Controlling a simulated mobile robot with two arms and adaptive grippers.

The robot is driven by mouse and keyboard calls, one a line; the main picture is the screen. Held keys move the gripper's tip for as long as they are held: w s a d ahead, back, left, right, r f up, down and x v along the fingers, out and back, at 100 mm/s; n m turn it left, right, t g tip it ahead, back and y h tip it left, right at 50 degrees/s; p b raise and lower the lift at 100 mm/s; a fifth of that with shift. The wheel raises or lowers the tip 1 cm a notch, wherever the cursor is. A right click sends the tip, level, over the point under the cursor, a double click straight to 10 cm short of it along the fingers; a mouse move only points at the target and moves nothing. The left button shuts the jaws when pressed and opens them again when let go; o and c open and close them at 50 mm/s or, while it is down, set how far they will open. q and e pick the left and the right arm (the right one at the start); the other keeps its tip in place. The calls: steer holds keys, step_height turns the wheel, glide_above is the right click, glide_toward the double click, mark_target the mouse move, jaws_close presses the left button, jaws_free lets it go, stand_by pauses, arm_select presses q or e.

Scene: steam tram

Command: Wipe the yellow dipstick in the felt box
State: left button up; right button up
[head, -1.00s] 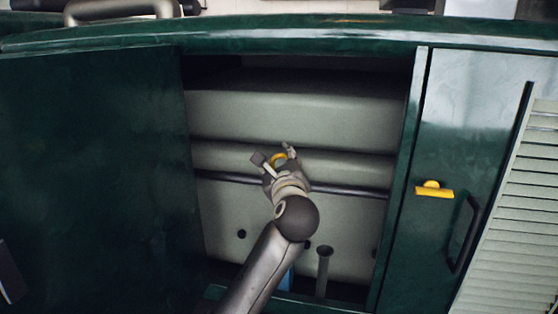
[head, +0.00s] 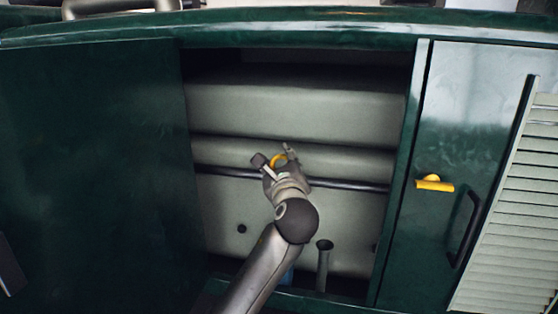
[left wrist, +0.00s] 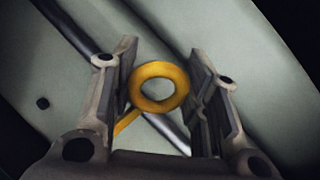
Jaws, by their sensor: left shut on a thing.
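The yellow dipstick's ring handle (head: 278,162) is between the fingers of my left gripper (head: 274,157). In the left wrist view the ring (left wrist: 159,87) sits between the two finger pads, with a bit of yellow rod running down to the left behind it. My left gripper is shut on the dipstick, in front of the grey-green machinery inside the open compartment. Most of the dipstick is hidden by my gripper and arm. A small blue patch (head: 288,277) shows beside my forearm; I cannot tell if it is the felt box. My right gripper is not in view.
An upright grey tube (head: 323,262) with an open top stands right of my arm. A dark horizontal bar (head: 345,186) crosses the compartment. Green panels flank the opening; the right one bears a yellow latch (head: 434,184) and a black handle (head: 464,230).

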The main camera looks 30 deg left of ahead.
arm_select(q)
steer(key=shift+f, duration=1)
stand_by(0.5)
steer(key=shift+f+b, duration=3.4)
steer(key=shift+f, duration=3.75)
steer(key=shift+r, duration=0.15)
step_height(320, 180, up, 12)
steer(key=p, duration=1.3)
steer(key=shift+r+b, duration=0.15)
steer(key=shift+b, duration=0.2)
steer(key=shift+r, duration=3.85)
